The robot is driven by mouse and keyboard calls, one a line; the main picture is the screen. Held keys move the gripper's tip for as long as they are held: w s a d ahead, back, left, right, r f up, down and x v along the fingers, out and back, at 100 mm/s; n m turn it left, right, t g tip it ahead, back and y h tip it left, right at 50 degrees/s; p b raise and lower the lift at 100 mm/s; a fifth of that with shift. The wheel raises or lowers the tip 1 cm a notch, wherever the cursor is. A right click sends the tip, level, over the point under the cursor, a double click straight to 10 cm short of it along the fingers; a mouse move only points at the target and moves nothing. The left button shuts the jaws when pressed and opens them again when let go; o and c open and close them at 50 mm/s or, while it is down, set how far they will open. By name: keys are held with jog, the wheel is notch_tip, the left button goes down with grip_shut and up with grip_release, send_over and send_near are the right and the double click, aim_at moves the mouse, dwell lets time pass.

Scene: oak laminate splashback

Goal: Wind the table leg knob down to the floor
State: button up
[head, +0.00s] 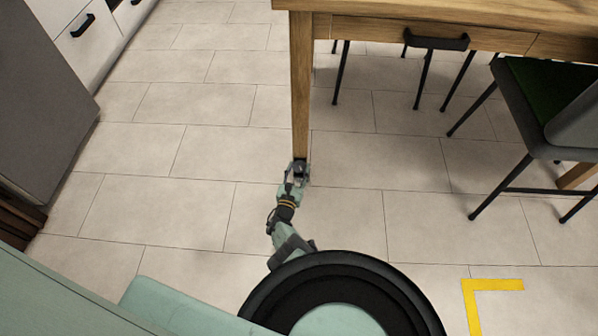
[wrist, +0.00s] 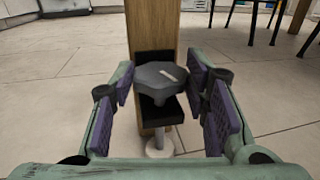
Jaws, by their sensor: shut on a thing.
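The wooden table leg (head: 301,90) stands at the middle of the head view, and its lower end fills the top centre of the wrist view (wrist: 155,28). A dark, faceted knob (wrist: 161,76) with a pale mark on top sits at a black bracket (wrist: 152,57) on the leg. Below it is a pale round foot (wrist: 159,147) on a short stem; I cannot tell whether it touches the floor. My gripper (head: 298,173) is at the leg's bottom. Its purple pads are shut on the knob from both sides in the wrist view (wrist: 162,84).
The tabletop (head: 430,12) with a black-handled drawer (head: 436,42) overhangs the leg. A dark chair (head: 560,100) stands at the right. Grey and white cabinets are at the left. The tiled floor is clear around the leg, with a yellow corner mark (head: 490,285) at front right.

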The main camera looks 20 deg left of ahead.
jog(key=h, duration=0.1)
jog(key=m+h+b, duration=0.1)
jog(key=shift+a+f+m+h, duration=0.1)
jog(key=shift+a+m+h, duration=0.15)
jog(key=shift+m+h, duration=0.35)
jog(key=shift+h, duration=0.1)
jog(key=o, duration=1.2)
jog(key=shift+d+r, duration=0.1)
jog(key=shift+r, duration=0.1)
